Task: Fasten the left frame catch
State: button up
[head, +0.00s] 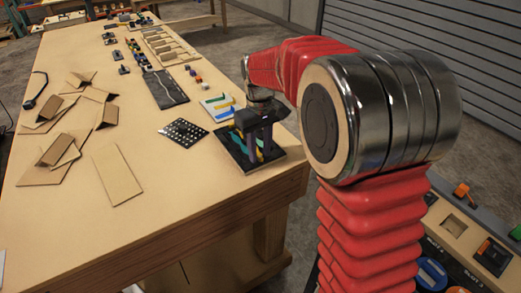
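My gripper (259,137) points down over a dark board (237,153) near the right edge of the workbench. Its two dark fingers look apart, with teal and yellow parts of the board showing between them. I see nothing held. The gripper hides much of the board's middle. I cannot make out the left frame catch; it is too small or hidden behind the fingers. I cannot tell whether the fingertips touch the board.
Cardboard pieces (117,174) lie at left. Small parts and wooden trays line the back. The front of the bench is clear.

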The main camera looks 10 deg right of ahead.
notch_tip(320, 180, up, 14)
jog(key=shift+f, duration=0.25)
dwell(0.3)
jog(key=shift+w, duration=0.1)
jog(key=m, duration=0.2)
send_over(261, 163)
notch_tip(261, 163, down, 4)
jog(key=f, duration=0.1)
jog(key=s+f+m+t, duration=0.1)
jog(key=s+t, duration=0.4)
jog(key=s, duration=1.9)
jog(key=shift+s+d+m+t, duration=0.3)
jog(key=shift+d+m, duration=0.1)
